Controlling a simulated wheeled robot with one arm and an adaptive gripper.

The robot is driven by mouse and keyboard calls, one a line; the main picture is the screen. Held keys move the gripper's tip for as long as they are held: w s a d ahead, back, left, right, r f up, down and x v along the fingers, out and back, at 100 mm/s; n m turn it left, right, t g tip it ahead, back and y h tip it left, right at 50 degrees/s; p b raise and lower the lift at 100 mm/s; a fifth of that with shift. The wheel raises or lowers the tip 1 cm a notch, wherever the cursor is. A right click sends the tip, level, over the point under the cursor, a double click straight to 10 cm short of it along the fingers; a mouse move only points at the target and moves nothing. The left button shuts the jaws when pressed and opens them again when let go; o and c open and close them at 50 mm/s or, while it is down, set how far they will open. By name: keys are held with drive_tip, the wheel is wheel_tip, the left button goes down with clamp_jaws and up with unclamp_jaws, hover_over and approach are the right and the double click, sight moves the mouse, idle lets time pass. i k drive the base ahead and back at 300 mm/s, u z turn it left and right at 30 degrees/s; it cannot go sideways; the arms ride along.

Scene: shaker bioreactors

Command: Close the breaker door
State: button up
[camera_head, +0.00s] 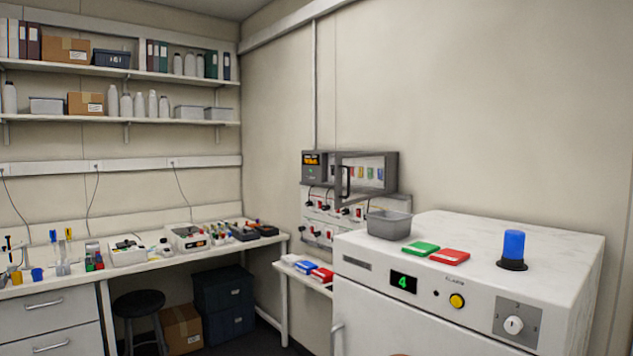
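The breaker box (314,174) is a dark grey wall unit right of the room corner, with a small orange display on its left part. Its door (392,174) is a dark frame with a clear window, and coloured breakers show through it. A black upright handle (346,182) is on the door's left side. The door looks swung out from the box, but its exact angle is hard to tell.
A white panel with switches and plugs (312,205) is below the box. A white cabinet (440,300) fills the right foreground, with a grey bin (389,225), green and red cases and a blue beacon (513,247) on top. A small shelf (292,273) and a bench (150,262) are left.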

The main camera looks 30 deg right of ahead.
sight(338, 167)
drive_tip(key=u, duration=0.05)
drive_tip(key=i, duration=1.15)
drive_tip(key=z, duration=0.35)
